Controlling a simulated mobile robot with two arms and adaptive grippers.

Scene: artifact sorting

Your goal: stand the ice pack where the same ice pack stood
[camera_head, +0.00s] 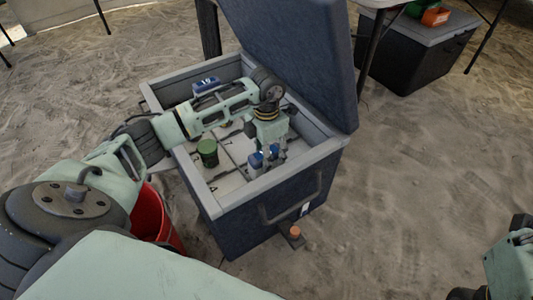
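The open dark blue cooler (272,205) has a light grey rim and a pale floor divided by dark lines, with letter marks. My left arm reaches over it, and my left gripper (266,163) points down inside, near the right wall. A blue ice pack (256,160) is at its fingertips, partly covered by the fingers. Whether they grip it or only straddle it is unclear. Another blue ice pack (206,84) with a white number shows farther back, behind my arm. My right gripper (468,293) is at the lower right corner, partly cut off, away from the cooler.
A green can (207,152) stands in the cooler, left of my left gripper. The raised lid (310,60) blocks the back right. A red bucket (158,220) stands at the front left. Another dark box (415,55) is under a table. Sand at right is clear.

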